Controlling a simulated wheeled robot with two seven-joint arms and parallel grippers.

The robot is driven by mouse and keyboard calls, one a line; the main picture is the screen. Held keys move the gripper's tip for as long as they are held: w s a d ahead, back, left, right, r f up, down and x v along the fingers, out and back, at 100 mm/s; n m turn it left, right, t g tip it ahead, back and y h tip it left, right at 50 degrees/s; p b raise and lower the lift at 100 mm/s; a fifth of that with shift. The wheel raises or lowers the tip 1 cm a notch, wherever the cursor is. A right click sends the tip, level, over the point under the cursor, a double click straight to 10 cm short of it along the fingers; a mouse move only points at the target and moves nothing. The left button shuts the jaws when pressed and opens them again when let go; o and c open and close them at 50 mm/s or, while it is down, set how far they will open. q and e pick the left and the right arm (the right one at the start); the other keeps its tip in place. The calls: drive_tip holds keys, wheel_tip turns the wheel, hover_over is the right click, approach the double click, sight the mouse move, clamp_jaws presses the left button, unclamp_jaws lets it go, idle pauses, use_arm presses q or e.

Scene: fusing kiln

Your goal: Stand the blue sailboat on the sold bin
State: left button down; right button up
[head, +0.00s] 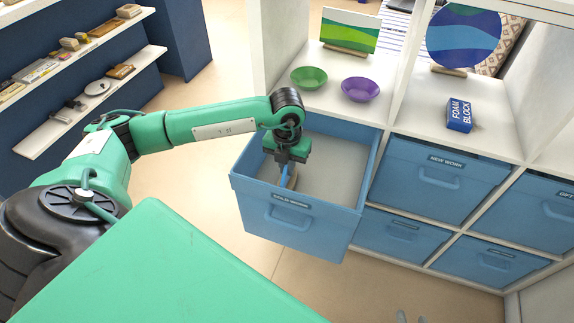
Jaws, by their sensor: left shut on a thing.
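My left gripper (288,163) points down over the pulled-out blue bin (297,222). The bin's front label looks like "SOLD WORK", but it is small and hard to read. The gripper is shut on a thin blue piece, which I take for the blue sailboat (284,174). A brown part shows beside it. The piece is mostly hidden by the gripper and seen nearly edge-on, low at the bin's front wall. I cannot tell whether it touches the bin. Two grey tips at the bottom edge look like my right gripper (412,318), apart and empty.
Closed blue bins, one labelled "NEW WORK" (438,179), stand right of the open one.

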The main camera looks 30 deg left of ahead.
use_arm(q)
drive_tip(key=shift+f+b, duration=0.4)
drive_tip(key=shift+f, duration=0.25)
use_arm(e)
drive_tip(key=shift+f, duration=0.45)
use_arm(q)
drive_tip(key=c, duration=1.4)
unclamp_jaws()
drive_tip(key=shift+c, duration=0.2)
